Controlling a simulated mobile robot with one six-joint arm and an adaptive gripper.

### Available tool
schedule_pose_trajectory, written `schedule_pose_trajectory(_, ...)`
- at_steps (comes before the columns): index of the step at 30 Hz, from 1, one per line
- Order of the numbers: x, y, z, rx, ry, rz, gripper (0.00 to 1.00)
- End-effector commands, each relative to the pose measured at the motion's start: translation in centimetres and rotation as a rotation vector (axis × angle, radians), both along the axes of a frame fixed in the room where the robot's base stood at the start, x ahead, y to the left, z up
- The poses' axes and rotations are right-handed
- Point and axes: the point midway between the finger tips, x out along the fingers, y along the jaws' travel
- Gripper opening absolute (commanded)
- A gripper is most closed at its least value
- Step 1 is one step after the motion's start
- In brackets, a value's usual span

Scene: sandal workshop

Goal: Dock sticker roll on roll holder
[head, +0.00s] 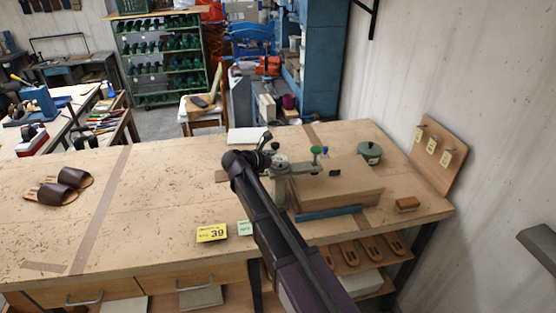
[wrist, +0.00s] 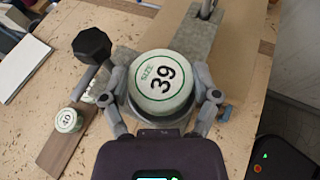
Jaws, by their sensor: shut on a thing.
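The sticker roll (wrist: 160,82) is white with a green ring and reads "SIZE 39" on its face. My gripper (wrist: 164,96) is shut on it, one finger on each side, in the wrist view. In the head view my gripper (head: 279,167) is over the bench's right half and my arm hides part of what lies beneath. I cannot tell how high the roll is.
A second roll marked 40 (wrist: 68,120) sits on a wooden strip (wrist: 62,145). A black-knobbed lever (wrist: 92,45) is close to my left finger. Sandals (head: 60,186) are left.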

Motion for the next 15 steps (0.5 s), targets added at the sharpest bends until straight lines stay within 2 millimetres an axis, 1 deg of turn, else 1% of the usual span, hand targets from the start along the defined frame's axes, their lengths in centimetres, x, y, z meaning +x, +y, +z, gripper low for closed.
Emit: schedule_pose_trajectory(15, 0.01, -0.03, -0.43, 0.0, 0.0, 0.0, 0.31)
